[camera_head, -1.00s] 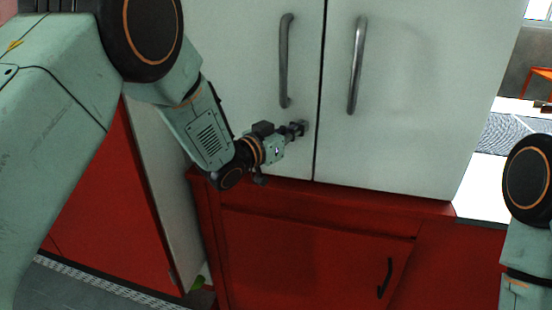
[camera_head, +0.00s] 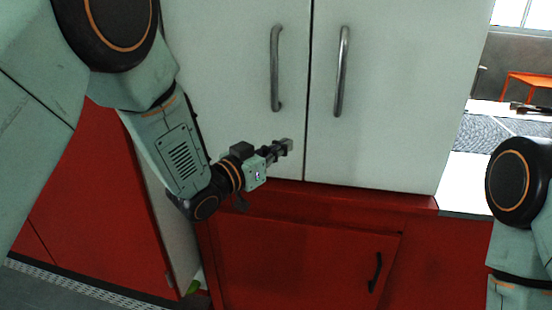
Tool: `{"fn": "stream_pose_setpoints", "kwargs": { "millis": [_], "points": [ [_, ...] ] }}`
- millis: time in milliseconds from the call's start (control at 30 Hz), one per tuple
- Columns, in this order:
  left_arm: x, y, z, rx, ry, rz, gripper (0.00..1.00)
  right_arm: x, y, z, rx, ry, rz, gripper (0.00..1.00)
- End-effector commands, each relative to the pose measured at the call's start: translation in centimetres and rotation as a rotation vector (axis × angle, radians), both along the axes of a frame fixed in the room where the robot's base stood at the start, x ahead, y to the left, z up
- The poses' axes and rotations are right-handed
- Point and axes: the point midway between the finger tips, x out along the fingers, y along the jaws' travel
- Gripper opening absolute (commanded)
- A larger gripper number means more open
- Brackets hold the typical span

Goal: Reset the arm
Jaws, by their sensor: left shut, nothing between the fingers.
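My left gripper (camera_head: 287,146) is shut and empty. It is in front of the lower part of the left white cabinet door (camera_head: 226,65), below that door's grey bar handle (camera_head: 275,68) and apart from it. My left arm comes in from the upper left and bends down to the gripper. My right arm shows at the right edge, but its gripper is out of view.
The right white door (camera_head: 400,90) has its own bar handle (camera_head: 342,72); both doors look closed. Below is a red cabinet (camera_head: 300,265) with a dark handle (camera_head: 375,272). An orange table (camera_head: 528,80) stands far right.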

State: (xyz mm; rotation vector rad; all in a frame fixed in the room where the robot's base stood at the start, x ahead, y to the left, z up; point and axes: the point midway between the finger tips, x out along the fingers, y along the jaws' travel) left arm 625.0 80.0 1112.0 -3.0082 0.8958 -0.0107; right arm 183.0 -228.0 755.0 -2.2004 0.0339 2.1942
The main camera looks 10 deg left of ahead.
Motion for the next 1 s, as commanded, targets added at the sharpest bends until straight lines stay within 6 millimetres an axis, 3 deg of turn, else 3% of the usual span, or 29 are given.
{"fn": "stream_pose_setpoints", "kwargs": {
  "millis": [233, 400, 500, 567, 767, 1000],
  "points": [
    [-3.2, 0.2, -0.1, 0.0, 0.002, 0.001, 0.0, 0.0, 0.0, -0.2, 0.0, 0.0, 0.0, 0.0],
    [-4.2, 0.3, -0.2, 0.008, 0.002, 0.002, 0.0, 0.0, 0.0, -0.2, 0.0, 0.0, 0.0, 0.0],
    [-4.1, 1.0, -1.5, 0.055, 0.045, 0.036, 0.0, 0.0, 0.0, -0.2, 0.0, 0.0, 0.0, 0.0],
    [-4.5, 2.3, -3.8, 0.102, 0.123, 0.094, 0.0, 0.0, 0.0, -0.2, 0.0, 0.0, 0.0, 0.0],
    [-9.3, 7.2, -15.3, 0.217, 0.464, 0.26, 0.0, 0.0, 0.0, -1.2, 0.0, 0.0, 0.0, 0.0],
    [-19.0, 11.2, -27.1, 0.307, 0.853, 0.377, 0.0, 0.0, 0.0, -2.6, 0.0, 0.0, 0.0, 0.0]
  ]
}}
